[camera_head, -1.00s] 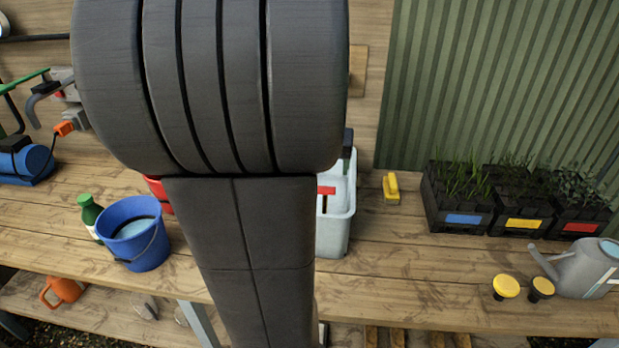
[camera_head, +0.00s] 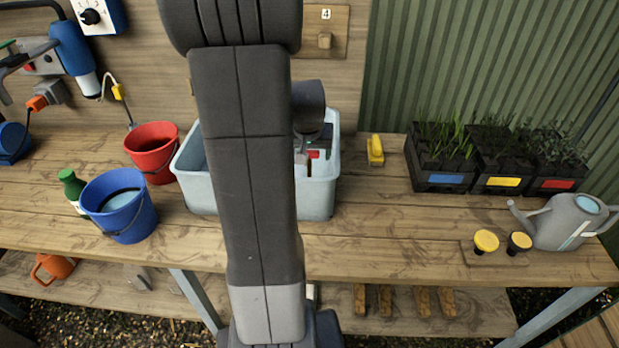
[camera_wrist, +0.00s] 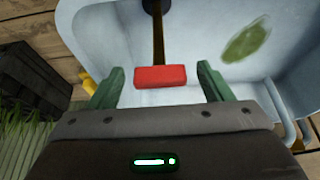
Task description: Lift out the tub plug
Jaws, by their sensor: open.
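The pale blue tub (camera_head: 320,195) stands on the bench behind my arm, and its inside (camera_wrist: 215,20) fills much of the wrist view. A red block (camera_wrist: 160,76), seemingly the plug's grip, sits at the end of a brown strip (camera_wrist: 158,40). The red block also shows in the tub in the head view (camera_head: 313,154). My gripper (camera_wrist: 160,68) is open, with one green finger left and one right of the red block. Gaps show on both sides, and nothing is held.
A blue bucket (camera_head: 120,222) and red bucket (camera_head: 152,165) stand left of the tub. Right of it are a yellow object (camera_head: 375,150), black planters (camera_head: 437,165), two yellow-topped knobs (camera_head: 486,241) and a watering can (camera_head: 570,225). A green leaf (camera_wrist: 246,40) lies in the tub.

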